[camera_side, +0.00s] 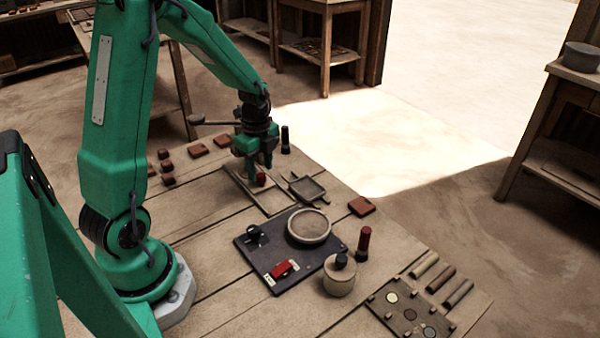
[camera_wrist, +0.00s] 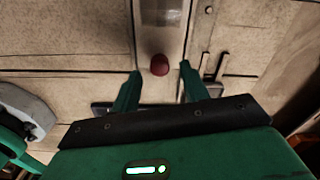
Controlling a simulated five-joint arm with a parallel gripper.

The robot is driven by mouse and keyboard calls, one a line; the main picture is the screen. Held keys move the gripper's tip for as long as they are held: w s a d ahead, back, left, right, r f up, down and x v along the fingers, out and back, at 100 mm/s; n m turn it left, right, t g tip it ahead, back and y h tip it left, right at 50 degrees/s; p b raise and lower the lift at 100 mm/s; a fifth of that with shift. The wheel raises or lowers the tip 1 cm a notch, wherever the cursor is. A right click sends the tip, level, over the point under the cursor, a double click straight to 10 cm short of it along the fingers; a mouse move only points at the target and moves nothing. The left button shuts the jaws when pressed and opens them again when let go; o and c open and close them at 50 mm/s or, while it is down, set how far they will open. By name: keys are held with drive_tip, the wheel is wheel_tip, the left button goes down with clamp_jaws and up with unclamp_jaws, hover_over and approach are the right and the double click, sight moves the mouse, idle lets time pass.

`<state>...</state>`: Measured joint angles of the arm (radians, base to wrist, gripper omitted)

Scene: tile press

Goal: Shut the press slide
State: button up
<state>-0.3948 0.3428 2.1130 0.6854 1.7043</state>
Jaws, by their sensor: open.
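The press slide (camera_wrist: 163,14) shows in the wrist view as a pale channel with a grey plate at its far end. Its round dark red knob (camera_wrist: 160,64) stands in the channel, and the knob also shows in the side view (camera_side: 261,180). My gripper (camera_wrist: 158,80) is open, with one finger on each side of the channel and the knob just beyond and between the fingertips. In the side view my gripper (camera_side: 259,170) hangs low over the slide and partly hides it. I cannot tell whether a finger touches the knob.
A grey square frame (camera_side: 306,188) lies right of the slide. A dark board (camera_side: 262,262) carries a round dish (camera_side: 309,227) and a red switch (camera_side: 285,269). A lidded jar (camera_side: 340,278), a red-topped bottle (camera_side: 363,243) and a black bottle (camera_side: 285,139) stand upright. Reddish tiles (camera_side: 197,151) lie behind.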

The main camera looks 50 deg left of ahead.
drive_tip(key=shift+f, duration=0.95)
clamp_jaws()
drive_tip(key=shift+a, duration=2)
unclamp_jaws()
drive_tip(key=shift+d+r, duration=0.1)
drive_tip(key=shift+r, duration=0.1)
wheel_tip(320, 180, up, 8)
drive_tip(key=shift+f, duration=0.2)
